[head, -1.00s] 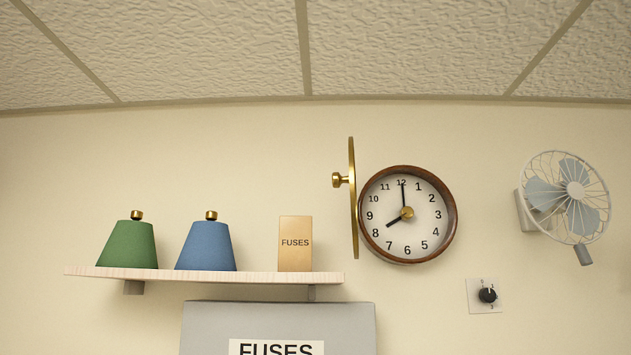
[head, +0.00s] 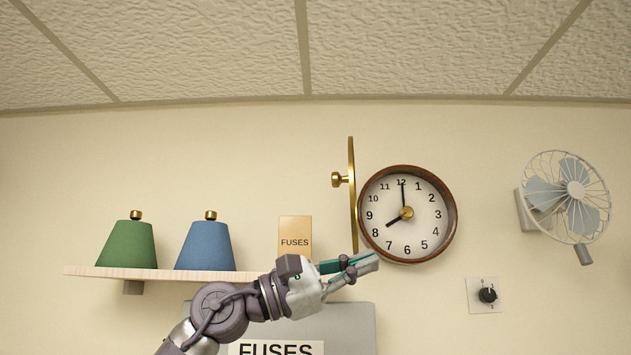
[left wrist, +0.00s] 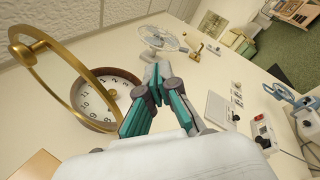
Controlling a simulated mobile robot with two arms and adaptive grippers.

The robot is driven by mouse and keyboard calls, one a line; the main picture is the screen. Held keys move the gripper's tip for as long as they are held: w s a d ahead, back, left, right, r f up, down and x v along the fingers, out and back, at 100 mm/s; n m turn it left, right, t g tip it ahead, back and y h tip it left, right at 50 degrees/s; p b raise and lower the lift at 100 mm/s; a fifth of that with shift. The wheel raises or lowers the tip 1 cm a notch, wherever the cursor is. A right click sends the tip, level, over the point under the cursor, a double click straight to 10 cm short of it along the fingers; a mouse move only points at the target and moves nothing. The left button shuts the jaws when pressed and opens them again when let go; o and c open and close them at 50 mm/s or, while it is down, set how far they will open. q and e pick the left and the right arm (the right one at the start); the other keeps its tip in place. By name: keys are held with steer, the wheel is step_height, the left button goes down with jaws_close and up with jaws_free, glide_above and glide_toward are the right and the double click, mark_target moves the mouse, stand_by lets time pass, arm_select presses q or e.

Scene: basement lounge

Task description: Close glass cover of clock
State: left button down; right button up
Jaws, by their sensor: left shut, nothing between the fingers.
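The round clock (head: 407,214) with a brown wooden rim and white face hangs on the wall. Its brass-rimmed glass cover (head: 352,200) stands swung open at the clock's left side, seen nearly edge-on, with a brass knob (head: 338,180) pointing left. In the left wrist view the cover's brass ring (left wrist: 92,75) shows at the left, in front of the clock (left wrist: 128,92). My left gripper (head: 372,261) is shut and empty, near the cover's lower end and the clock's lower left in the picture. I cannot tell whether it touches the cover. My right gripper is not in view.
A shelf (head: 200,274) left of the clock holds a green shade (head: 128,245), a blue shade (head: 206,247) and a fuses box (head: 295,232). A grey fuse cabinet (head: 345,325) is below. A fan (head: 570,195) and dial switch (head: 486,295) are at right.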

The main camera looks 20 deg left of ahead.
mark_target(333, 184)
arm_select(q)
steer(key=s+a+r+m+t+y, duration=0.1)
steer(key=s+a+r+t+y, duration=0.3)
steer(key=a+r, duration=0.35)
steer(key=s+a+r+m+t+y, duration=0.1)
steer(key=s+a+r+y, duration=0.45)
steer(key=a, duration=0.35)
steer(key=shift+h, duration=0.25)
steer(key=p+x, duration=0.1)
steer(key=x, duration=0.3)
steer(key=s+d+p+x, duration=0.1)
steer(key=x, duration=0.3)
steer(key=d+p+x, duration=0.1)
steer(key=p+x, duration=0.1)
steer(key=x, duration=0.3)
steer(key=shift+s+d+r, duration=0.1)
steer(key=shift+r, duration=0.2)
